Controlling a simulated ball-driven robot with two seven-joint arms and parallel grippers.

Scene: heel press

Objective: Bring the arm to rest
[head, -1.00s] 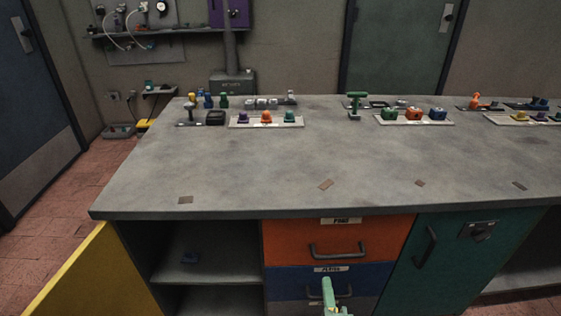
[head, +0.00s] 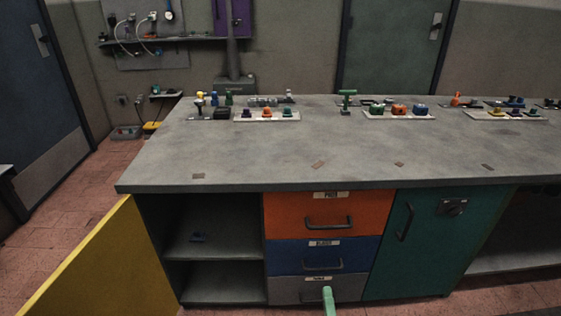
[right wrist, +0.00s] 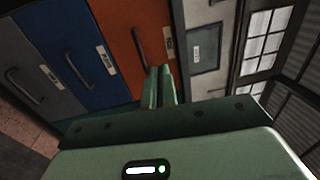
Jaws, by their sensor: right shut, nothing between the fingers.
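My right gripper (head: 328,300) shows at the bottom edge of the head view as a green finger shape, in front of the grey bottom drawer. In the right wrist view its two green fingers (right wrist: 160,86) are together, with nothing between them. They point toward the drawer fronts and appear apart from them. Most of my right arm is out of the head view. My left gripper is not in view.
A grey workbench (head: 270,155) carries several coloured controls along its back. Below are orange (head: 290,215), blue (head: 290,257) and grey drawers, all shut, and a shut teal door (head: 420,255). A yellow door (head: 90,262) stands open at the left.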

